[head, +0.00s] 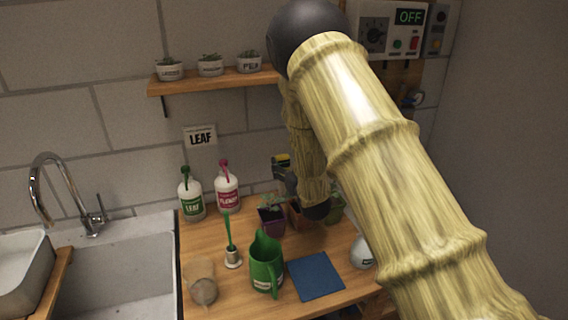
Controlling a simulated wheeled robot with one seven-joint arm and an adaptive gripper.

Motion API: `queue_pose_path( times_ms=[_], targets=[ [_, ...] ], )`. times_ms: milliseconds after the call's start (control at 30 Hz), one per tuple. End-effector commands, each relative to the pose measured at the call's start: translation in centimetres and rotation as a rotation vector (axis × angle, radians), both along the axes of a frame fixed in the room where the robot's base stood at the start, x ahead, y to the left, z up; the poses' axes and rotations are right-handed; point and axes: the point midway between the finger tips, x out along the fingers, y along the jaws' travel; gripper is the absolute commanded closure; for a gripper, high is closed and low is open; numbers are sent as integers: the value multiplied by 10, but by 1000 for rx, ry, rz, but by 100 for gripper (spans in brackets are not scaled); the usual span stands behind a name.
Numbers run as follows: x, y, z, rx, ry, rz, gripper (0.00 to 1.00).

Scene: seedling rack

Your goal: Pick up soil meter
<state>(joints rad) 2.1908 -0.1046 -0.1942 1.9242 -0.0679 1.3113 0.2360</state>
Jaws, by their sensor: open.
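I cannot pick out the soil meter with certainty. A small yellow and dark thing (281,160) shows near the wall, partly hidden by my arm; it may be the meter, but it is too small to tell. My gripper (286,182) shows only as a dark grey part just below that thing, left of my bamboo-patterned arm. It is open; its fingertips are not clear, and I cannot tell whether it touches anything. Below it, a leafy plant in a purple pot (271,219) and a terracotta pot (298,217) stand on the wooden counter (222,291).
A green jug (265,264), a blue mat (315,276), a green-handled tool in a holder (232,257), a beige cup (203,287) and two bottles (192,197) (227,190) occupy the counter. A sink (110,265) lies left. A shelf (215,83) holds small pots.

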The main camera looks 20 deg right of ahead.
Motion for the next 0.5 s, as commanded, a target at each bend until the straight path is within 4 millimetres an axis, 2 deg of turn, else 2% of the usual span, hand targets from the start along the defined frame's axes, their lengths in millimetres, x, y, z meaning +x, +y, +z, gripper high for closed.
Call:
queue_pose_path(
  times_ms=[200, 500],
  targets=[
    [27, 1, 3, -1, 3, -4, 30],
    [50, 3, -1, 1, 4, -3, 30]
  ],
)
